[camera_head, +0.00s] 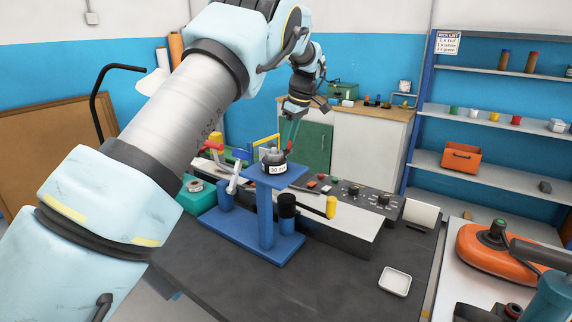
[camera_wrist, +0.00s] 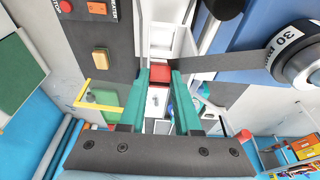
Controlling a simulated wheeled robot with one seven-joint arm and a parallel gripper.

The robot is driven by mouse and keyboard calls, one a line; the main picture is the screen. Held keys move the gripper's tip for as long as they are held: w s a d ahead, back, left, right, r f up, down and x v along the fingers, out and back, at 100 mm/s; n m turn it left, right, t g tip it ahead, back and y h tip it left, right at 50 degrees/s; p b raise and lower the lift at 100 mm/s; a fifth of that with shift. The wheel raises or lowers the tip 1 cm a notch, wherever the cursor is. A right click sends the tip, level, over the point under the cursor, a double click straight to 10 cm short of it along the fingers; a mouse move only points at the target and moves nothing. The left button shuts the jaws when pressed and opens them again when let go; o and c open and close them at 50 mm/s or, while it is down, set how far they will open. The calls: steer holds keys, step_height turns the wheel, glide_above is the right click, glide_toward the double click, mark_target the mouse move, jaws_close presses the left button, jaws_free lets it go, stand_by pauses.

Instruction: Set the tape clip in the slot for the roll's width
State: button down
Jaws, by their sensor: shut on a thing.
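The tape clip (camera_wrist: 160,77) is a small red block between the teal fingertips of my gripper (camera_wrist: 161,71), which is shut on it. In the head view my gripper (camera_head: 290,132) is just behind and above the tape roll (camera_head: 274,160). The dark roll, with a pale label, sits on a blue stand (camera_head: 277,177). In the wrist view the roll (camera_wrist: 300,55) is at the right, its label starting with "30". A grey tape strip (camera_wrist: 225,70) runs from it toward the clip. A pale channel (camera_wrist: 160,40) lies beyond the clip; I cannot tell which slot it faces.
A dark control panel (camera_head: 378,197) with knobs and buttons stands behind and right of the stand. A yellow-ended lever (camera_head: 330,207) sticks out in front of it.

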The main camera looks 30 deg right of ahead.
steer(key=shift+f+p, duration=1.25)
steer(key=shift+f, duration=2.55)
steer(key=c, duration=0.9)
jaws_free()
steer(key=b+v, duration=0.3)
steer(key=v, duration=0.9)
steer(key=shift+b, duration=0.35)
steer(key=shift+a, duration=0.15)
